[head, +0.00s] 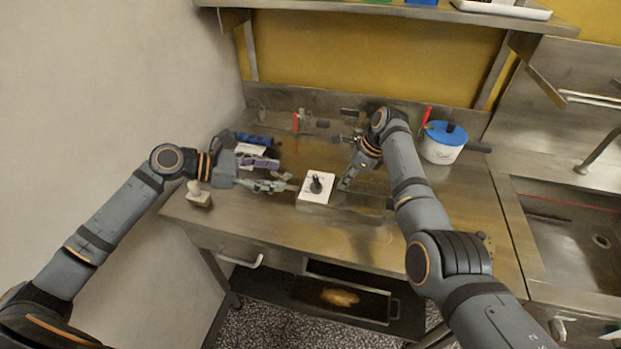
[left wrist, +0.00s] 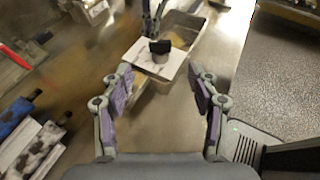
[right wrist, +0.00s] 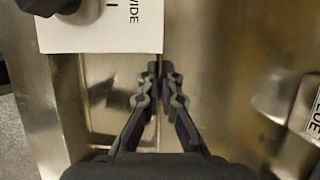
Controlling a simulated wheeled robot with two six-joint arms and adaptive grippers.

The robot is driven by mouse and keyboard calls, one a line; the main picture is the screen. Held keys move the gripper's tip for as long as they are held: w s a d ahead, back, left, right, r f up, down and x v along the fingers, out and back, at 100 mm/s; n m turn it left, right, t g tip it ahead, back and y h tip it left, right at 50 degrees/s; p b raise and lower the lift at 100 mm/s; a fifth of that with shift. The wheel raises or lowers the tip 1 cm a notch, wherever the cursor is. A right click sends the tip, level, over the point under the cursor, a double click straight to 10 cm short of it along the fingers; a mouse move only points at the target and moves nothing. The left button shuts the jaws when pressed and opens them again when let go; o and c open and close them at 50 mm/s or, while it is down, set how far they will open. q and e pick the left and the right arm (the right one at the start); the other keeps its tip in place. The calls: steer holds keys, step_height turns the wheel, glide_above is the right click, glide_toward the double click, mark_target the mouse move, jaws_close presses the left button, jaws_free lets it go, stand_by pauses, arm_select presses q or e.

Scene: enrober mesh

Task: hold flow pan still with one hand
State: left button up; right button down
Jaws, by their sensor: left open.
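The flow pan (left wrist: 196,48) is a shallow metal pan on the steel bench. A white card (head: 317,187) with a black knob (head: 316,184) sits over its left part in the head view. My left gripper (head: 288,183) is open and empty, just left of the pan; in the left wrist view its fingers (left wrist: 162,82) stand apart, short of the card. My right gripper (head: 344,186) is at the pan's right side. In the right wrist view its fingertips (right wrist: 160,68) are nearly together at the pan's rim beside the card, which reads "WIDE" (right wrist: 120,20). The gripped rim is mostly hidden between them.
A pale stamp-like block (head: 198,195) stands at the left edge. A white pot with blue lid (head: 443,143) stands back right. A sink (head: 580,235) is at right. The front bench is clear.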

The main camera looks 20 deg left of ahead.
mark_target(314, 178)
arm_select(q)
steer(key=x, duration=1)
steer(key=shift+w+d+f, duration=0.1)
steer(key=shift+d, duration=0.1)
steer(key=c, duration=1.2)
steer(key=shift+o, duration=0.2)
steer(key=m+g, duration=0.1)
steer(key=m+g+h, duration=0.1)
steer(key=g, duration=0.1)
steer(key=shift+w+a+m, duration=0.15)
steer(key=shift+w+m, duration=0.15)
steer(key=shift+m, duration=0.1)
steer(key=shift+m+g+h, duration=0.3)
steer(key=shift+m+g, duration=0.6)
steer(key=shift+g, duration=0.2)
steer(key=o, duration=1.2)
steer(key=shift+c, duration=0.2)
